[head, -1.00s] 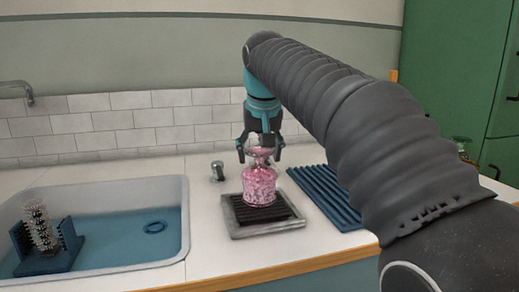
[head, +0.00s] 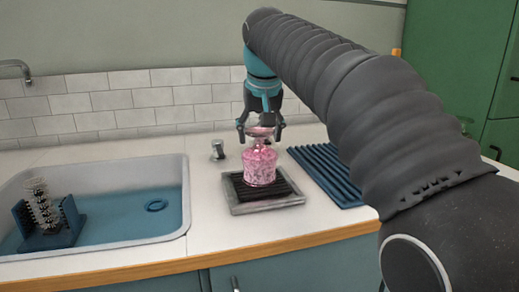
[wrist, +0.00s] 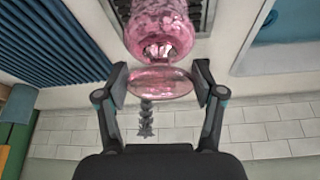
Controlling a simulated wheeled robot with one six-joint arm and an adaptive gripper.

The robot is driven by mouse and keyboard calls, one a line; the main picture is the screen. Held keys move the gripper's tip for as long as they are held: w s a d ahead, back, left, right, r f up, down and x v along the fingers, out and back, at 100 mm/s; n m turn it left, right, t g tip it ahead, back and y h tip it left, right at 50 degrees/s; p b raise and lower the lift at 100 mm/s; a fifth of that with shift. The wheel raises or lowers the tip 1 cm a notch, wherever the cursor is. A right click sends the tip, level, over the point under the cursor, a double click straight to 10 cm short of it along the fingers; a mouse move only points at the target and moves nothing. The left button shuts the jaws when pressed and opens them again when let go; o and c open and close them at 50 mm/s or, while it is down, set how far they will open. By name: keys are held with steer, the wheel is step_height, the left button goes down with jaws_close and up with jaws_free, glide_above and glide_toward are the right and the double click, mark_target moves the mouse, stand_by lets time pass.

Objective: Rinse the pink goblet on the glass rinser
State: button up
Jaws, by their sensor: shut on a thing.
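The pink goblet (head: 259,168) is upside down over the glass rinser (head: 238,206), a grey square tray with a dark slatted grate. Its bowl points down at the grate; I cannot tell whether the rim touches it. My gripper (head: 261,132) is above, pointing down, shut on the goblet near its upturned foot. In the wrist view the pink foot (wrist: 160,83) sits between the fingers of my gripper (wrist: 161,84), and the bowl (wrist: 159,32) extends beyond it. The goblet hides part of the grate.
A sink (head: 183,209) with blue water is on the left, holding a blue bristle brush stand (head: 52,240). A small metal fixture (head: 218,150) stands behind the rinser. A blue ribbed mat (head: 325,177) lies to the right, partly behind my arm. The tiled wall (head: 140,102) closes the back.

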steer(key=shift+f+b, duration=0.4)
steer(key=shift+f, duration=0.25)
stand_by(1.4)
step_height(320, 180, up, 3)
steer(key=p, duration=0.3)
steer(key=shift+r, duration=2.15)
